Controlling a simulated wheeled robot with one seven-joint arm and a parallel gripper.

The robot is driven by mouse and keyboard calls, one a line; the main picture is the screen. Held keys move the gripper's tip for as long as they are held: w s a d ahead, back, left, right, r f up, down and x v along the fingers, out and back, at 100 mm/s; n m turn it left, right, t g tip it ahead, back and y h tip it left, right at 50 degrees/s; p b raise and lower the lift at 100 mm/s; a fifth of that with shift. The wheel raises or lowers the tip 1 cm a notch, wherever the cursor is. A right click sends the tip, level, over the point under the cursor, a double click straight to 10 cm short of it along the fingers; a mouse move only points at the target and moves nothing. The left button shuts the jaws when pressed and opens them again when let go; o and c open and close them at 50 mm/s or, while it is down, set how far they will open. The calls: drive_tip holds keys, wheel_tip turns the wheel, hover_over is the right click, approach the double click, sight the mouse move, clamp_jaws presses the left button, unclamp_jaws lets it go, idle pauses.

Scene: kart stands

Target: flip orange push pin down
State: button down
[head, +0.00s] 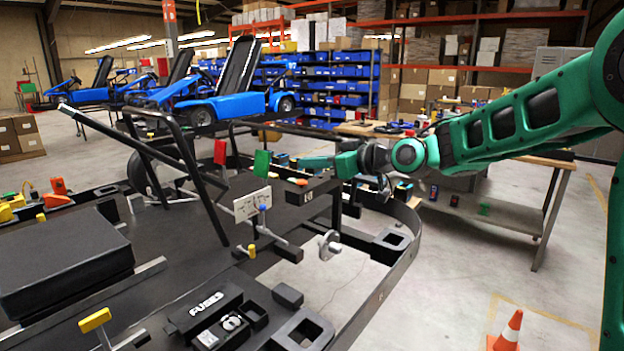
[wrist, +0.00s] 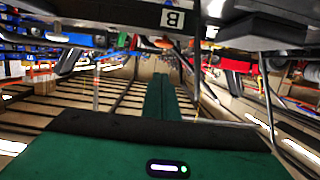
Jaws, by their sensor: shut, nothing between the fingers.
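A small orange piece (head: 297,181), which looks like the orange push pin, sits on top of a black box (head: 318,188) on the kart frame's right side. Its exact tilt is too small to tell. My gripper (head: 303,162) reaches in from the right, its thin green fingers shut and empty, pointing left. In the head view the fingertips appear just above the orange piece; I cannot tell whether they touch it.
A green flag-like plate (head: 262,164), a red plate (head: 220,152) and a white plate (head: 252,204) stand left of the gripper. A blue-topped pin (head: 263,209) and a yellow pin (head: 252,250) are nearer. A black fuse box (head: 205,309) lies in front.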

drive_tip(key=v, duration=1)
drive_tip(key=shift+r, duration=0.1)
drive_tip(key=s+d+f+m+g+h, duration=0.1)
drive_tip(key=s+d+f+m+h, duration=0.3)
drive_tip(key=d, duration=0.3)
drive_tip(key=s+d+f+m+g+h, duration=0.1)
drive_tip(key=s+d+f+h, duration=0.1)
drive_tip(key=s+d+f, duration=0.35)
drive_tip(key=s+d+f+m+g+h, duration=0.1)
drive_tip(key=s+d+f+m+h, duration=0.2)
drive_tip(key=d+f, duration=0.5)
drive_tip(key=s+d+f+m+g+h, duration=0.1)
drive_tip(key=s+d+m+g, duration=0.1)
drive_tip(key=s, duration=0.7)
drive_tip(key=s+d+f+m+g+h, duration=0.1)
drive_tip(key=s+d+f+m+g, duration=0.1)
drive_tip(key=s+d+m, duration=0.2)
drive_tip(key=s+d+f+m+g+h, duration=0.1)
drive_tip(key=s+d, duration=0.5)
drive_tip(key=s, duration=0.7)
drive_tip(key=shift+s+d+f+m+g, duration=0.35)
drive_tip(key=shift+f+m+g, duration=0.15)
drive_tip(key=shift+m+g, duration=0.35)
drive_tip(key=shift+w, duration=0.1)
